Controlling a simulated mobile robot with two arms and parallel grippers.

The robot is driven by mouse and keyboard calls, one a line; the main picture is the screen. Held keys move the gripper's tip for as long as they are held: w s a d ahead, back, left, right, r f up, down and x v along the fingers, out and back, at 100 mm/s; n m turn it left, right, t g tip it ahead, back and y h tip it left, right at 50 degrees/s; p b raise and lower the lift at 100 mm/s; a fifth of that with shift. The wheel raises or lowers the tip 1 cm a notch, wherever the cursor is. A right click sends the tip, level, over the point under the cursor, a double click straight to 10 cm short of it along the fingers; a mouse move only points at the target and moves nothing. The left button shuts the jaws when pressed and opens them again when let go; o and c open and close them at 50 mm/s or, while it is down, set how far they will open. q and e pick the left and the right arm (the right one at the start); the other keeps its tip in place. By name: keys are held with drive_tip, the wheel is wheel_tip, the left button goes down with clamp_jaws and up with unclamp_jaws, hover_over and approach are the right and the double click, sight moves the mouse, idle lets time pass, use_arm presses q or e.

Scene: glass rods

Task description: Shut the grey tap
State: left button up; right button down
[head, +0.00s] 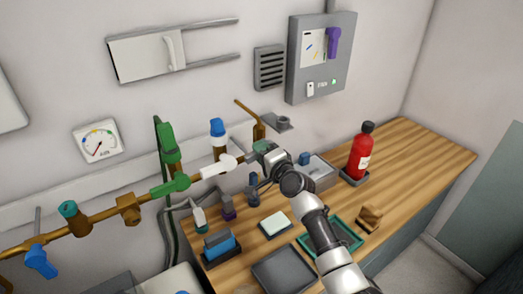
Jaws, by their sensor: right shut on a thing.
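My right gripper (262,156) reaches in from the lower right to the right end of the brass pipe on the wall. It is shut on the grey tap (264,147), of which only a small grey-green part shows at the fingers. The gripper hides most of the tap, so the way its handle points cannot be made out. My left gripper is not in view.
Left along the pipe (100,223) are a white lever (218,167), a green lever (171,185) and a blue lever (40,262). The bench (420,155) holds a red bottle (361,152), a teal tray (345,228) and a dark tray (284,272). Its right end is clear.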

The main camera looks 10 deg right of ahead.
drive_tip(key=shift+r+m+p, duration=0.25)
drive_tip(key=shift+m+p, duration=0.05)
drive_tip(key=shift+m, duration=0.5)
drive_tip(key=c, duration=0.9)
unclamp_jaws()
drive_tip(key=shift+s, duration=0.1)
drive_tip(key=b+v, duration=0.1)
drive_tip(key=v, duration=0.9)
drive_tip(key=shift+s, duration=0.3)
drive_tip(key=shift+d, duration=0.15)
